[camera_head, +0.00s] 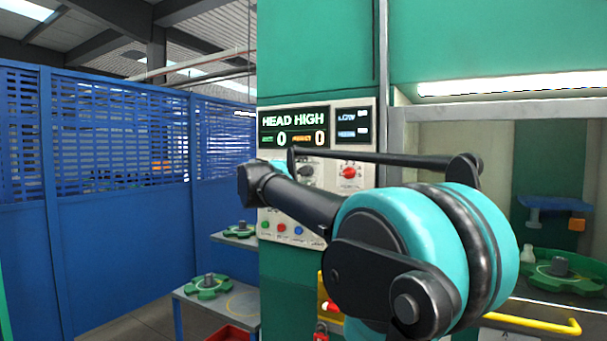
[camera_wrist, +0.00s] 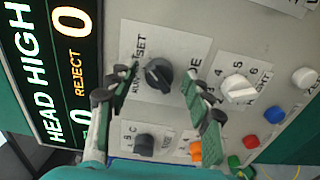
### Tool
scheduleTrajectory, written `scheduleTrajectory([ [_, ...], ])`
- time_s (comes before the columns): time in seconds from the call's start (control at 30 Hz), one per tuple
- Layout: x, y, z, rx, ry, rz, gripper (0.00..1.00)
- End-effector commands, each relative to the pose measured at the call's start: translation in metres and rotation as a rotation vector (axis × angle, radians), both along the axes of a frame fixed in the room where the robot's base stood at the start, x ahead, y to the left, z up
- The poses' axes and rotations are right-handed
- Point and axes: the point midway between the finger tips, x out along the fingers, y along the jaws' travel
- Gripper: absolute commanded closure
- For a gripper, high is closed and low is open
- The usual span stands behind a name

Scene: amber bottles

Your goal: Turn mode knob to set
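The black mode knob (camera_wrist: 158,73) sits on a pale plate with SET and RUN lettering in the wrist view, where the panel appears turned sideways. I cannot tell for sure which word its pointer faces. My gripper (camera_wrist: 158,78) is open, with one green-padded finger on each side of the knob in the picture. Bare panel shows between the knob and both fingers, so I see no contact. How far the fingertips are from the panel is unclear. In the head view the control panel (camera_head: 367,143) is partly hidden by my arm, and my fingers cannot be made out.
A white numbered knob (camera_wrist: 238,88) is right of the fingers, and another black knob (camera_wrist: 145,145) is below. Blue (camera_wrist: 274,115), red (camera_wrist: 250,141) and orange (camera_wrist: 195,150) controls are nearby. The HEAD HIGH display (camera_wrist: 62,70) is at left. A yellow rail (camera_head: 530,323) runs low at right.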

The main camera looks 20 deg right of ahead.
Motion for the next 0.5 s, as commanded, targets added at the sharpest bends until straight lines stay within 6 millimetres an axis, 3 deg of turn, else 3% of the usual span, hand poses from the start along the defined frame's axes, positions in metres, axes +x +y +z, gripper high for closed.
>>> scheduleTrajectory([
  [0.27, -0.004, 0.007, 0.0, -0.001, 0.001, 0.002, 0.5],
  [0.5, -0.029, 0.039, 0.0, -0.001, 0.001, 0.006, 0.5],
])
